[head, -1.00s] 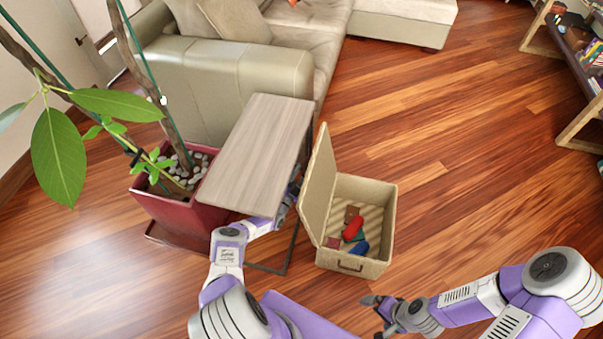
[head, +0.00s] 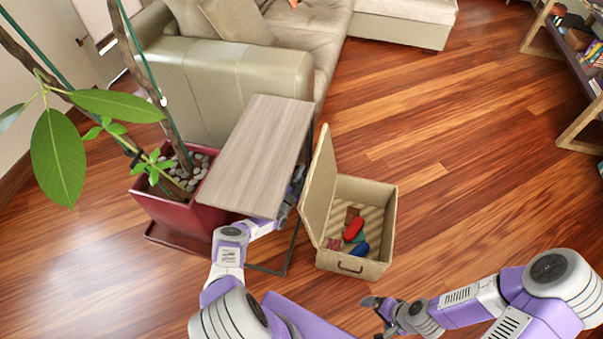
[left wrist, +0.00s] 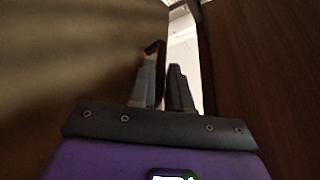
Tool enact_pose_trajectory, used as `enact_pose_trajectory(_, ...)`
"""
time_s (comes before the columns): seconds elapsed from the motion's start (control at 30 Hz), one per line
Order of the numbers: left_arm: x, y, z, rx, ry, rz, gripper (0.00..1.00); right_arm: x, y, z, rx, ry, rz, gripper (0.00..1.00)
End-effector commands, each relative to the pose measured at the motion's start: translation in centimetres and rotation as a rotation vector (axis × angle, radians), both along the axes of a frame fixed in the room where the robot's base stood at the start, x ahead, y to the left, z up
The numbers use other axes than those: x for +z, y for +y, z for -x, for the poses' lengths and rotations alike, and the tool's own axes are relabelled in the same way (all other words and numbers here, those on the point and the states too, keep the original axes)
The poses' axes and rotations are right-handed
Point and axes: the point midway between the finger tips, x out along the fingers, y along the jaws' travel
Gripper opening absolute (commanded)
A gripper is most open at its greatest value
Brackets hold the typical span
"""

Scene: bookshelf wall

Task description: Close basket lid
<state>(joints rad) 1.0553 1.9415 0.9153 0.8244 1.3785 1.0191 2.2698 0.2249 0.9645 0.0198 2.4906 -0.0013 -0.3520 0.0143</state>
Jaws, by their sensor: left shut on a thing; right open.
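The tan basket (head: 385,225) stands on the floor with its lid (head: 318,185) upright on its left side, open. Red, blue and other small items (head: 355,230) lie inside. My left arm reaches under the side table to the far side of the lid; its fingers are hidden in the head view. In the left wrist view my left gripper (left wrist: 162,75) is shut on a thin brown part, seemingly of the lid, whose broad tan-brown surface (left wrist: 75,60) fills the left. My right gripper (head: 376,306) is open and empty, in front of the basket.
The grey wooden side table (head: 258,150) stands close to the lid's left. A red planter (head: 180,210) with a plant is further left. A sofa (head: 230,80) is behind. The floor right of the basket is clear; a shelf (head: 580,60) is far right.

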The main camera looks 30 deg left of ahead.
Motion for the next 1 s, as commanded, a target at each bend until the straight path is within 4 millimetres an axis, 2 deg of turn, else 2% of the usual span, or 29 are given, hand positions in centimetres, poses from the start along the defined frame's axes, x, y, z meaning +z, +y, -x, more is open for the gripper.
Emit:
enact_pose_trajectory(0.1, 0.8, -1.9, -0.4, -0.005, 0.001, 0.008, 0.0, 0.4, 0.0, 0.0, 0.0, 0.0, 0.0, 0.97)
enact_pose_trajectory(0.2, 1.1, -2.6, -0.6, -0.003, 0.0, 0.007, 0.0, 0.5, 0.0, 0.0, 0.0, 0.0, 0.0, 0.97)
enact_pose_trajectory(0.47, 1.1, -2.7, -0.7, -0.002, -0.001, 0.006, 0.0, 0.4, 0.0, 0.0, 0.0, 0.0, 0.0, 0.97)
enact_pose_trajectory(0.5, 1.1, -2.7, -0.7, -0.002, -0.001, 0.006, 0.22, 0.4, 0.0, 0.0, 0.0, 0.0, 0.0, 0.97)
enact_pose_trajectory(0.6, 1.1, -2.7, -0.7, -0.001, -0.001, 0.005, 0.37, 0.4, 0.0, 0.0, 0.0, 0.0, 0.0, 0.97)
enact_pose_trajectory(0.87, 1.0, -2.6, -0.5, -0.002, 0.001, 0.004, 0.38, 0.5, 0.0, 0.0, 0.0, 0.0, 0.0, 0.97)
enact_pose_trajectory(1.0, 0.6, -2.5, 0.8, 0.0, 0.003, 0.004, 0.38, 1.0, 0.0, 0.0, 0.0, 0.0, 0.0, 0.97)
